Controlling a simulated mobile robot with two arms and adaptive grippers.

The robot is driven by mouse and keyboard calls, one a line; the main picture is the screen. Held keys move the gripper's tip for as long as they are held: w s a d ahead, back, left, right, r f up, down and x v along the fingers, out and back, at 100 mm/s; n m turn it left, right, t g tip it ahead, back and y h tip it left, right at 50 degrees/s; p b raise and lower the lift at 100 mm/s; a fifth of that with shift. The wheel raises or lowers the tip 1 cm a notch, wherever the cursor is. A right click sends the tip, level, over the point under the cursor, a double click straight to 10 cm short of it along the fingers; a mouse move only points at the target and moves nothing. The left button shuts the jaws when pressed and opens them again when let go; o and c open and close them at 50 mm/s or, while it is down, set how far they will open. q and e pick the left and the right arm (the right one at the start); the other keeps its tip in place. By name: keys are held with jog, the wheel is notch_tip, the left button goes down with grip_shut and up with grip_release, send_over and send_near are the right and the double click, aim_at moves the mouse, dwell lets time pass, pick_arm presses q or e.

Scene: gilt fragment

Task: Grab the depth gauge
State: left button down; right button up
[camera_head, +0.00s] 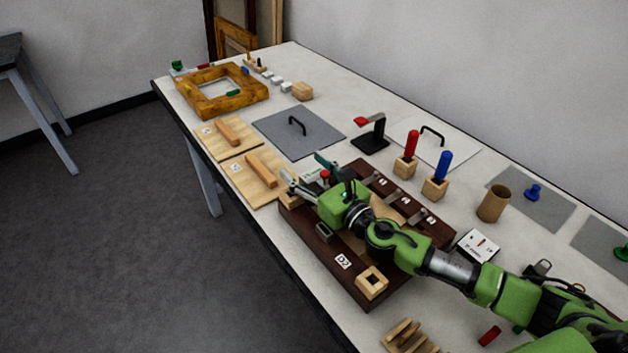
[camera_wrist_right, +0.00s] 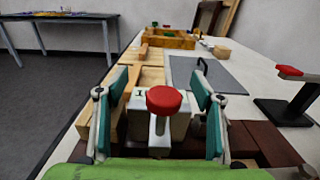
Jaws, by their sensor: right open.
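A small pale block-like device with a round red knob on top, which looks like the depth gauge (camera_wrist_right: 164,100), stands upright at the far-left end of the dark wooden board (camera_head: 320,268). In the head view its red knob (camera_head: 325,174) shows just beside my right gripper (camera_head: 308,172). In the wrist view my right gripper (camera_wrist_right: 161,80) is open, with one teal-padded finger on each side of the device. A gap shows between each finger and the device. Its lower part is partly hidden by my gripper. My left gripper is not in view.
Wooden boards with blocks (camera_head: 228,140) and a grey plate with a handle (camera_head: 315,132) lie beyond the gripper. A black stand with a red top (camera_head: 372,135) and red- and blue-handled tools in wooden blocks (camera_head: 436,178) stand to the right.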

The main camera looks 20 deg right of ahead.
jog(key=shift+c, duration=0.3)
jog(key=c, duration=1.2)
jog(key=shift+c, duration=0.2)
jog(key=shift+r, duration=0.1)
